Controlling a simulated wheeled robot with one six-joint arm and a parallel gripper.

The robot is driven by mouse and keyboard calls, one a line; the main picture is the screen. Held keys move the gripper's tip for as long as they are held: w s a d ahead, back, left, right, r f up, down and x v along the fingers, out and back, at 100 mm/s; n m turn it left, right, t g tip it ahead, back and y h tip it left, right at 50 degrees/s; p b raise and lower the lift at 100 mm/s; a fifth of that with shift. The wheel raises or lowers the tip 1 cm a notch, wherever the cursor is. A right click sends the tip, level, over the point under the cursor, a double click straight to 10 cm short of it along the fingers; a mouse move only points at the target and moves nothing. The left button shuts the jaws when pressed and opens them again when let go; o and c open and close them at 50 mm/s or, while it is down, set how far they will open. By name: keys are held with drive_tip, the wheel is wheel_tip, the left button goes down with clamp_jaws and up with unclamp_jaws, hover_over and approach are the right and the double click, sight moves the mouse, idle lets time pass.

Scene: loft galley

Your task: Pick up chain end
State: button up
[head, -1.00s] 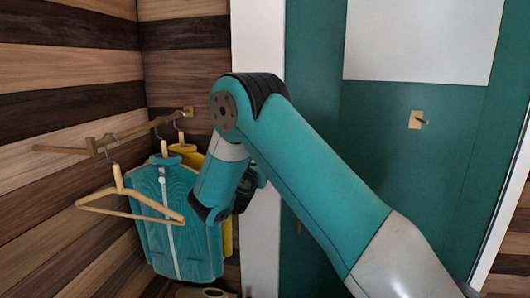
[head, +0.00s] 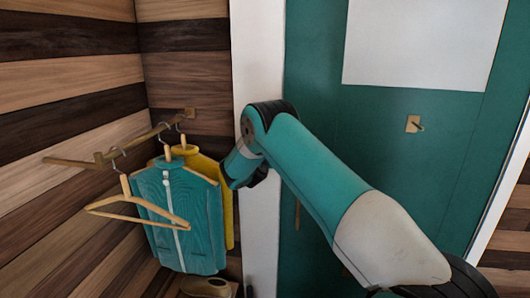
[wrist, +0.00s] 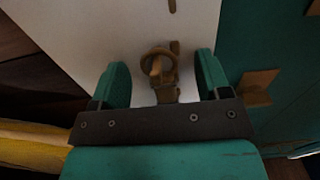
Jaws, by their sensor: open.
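In the wrist view, a brass-brown ring with a short stem (wrist: 158,66), which looks like the chain end, shows against the white door post (wrist: 75,35). My gripper (wrist: 163,72) is open, with one teal finger on each side of this piece. Nothing is clearly held, and I cannot tell how far the piece lies beyond the fingertips.
A teal door (head: 440,180) with a brass fitting (head: 413,124) is on the right. At left, a wooden rail (head: 75,163) carries an empty hanger (head: 130,211), a teal jacket (head: 180,220) and a yellow garment (head: 206,170). A brown shoe-like object (head: 205,288) is below.

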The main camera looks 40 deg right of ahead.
drive_tip(key=shift+w+d, duration=0.1)
drive_tip(key=shift+c, duration=0.2)
drive_tip(key=c, duration=1)
drive_tip(key=shift+o, duration=0.2)
drive_tip(key=shift+r, duration=0.1)
drive_tip(key=shift+r+b, duration=0.5)
drive_tip(key=shift+b, duration=0.2)
drive_tip(key=b+v, duration=0.8)
drive_tip(key=v, duration=1)
drive_tip(key=shift+r, duration=0.15)
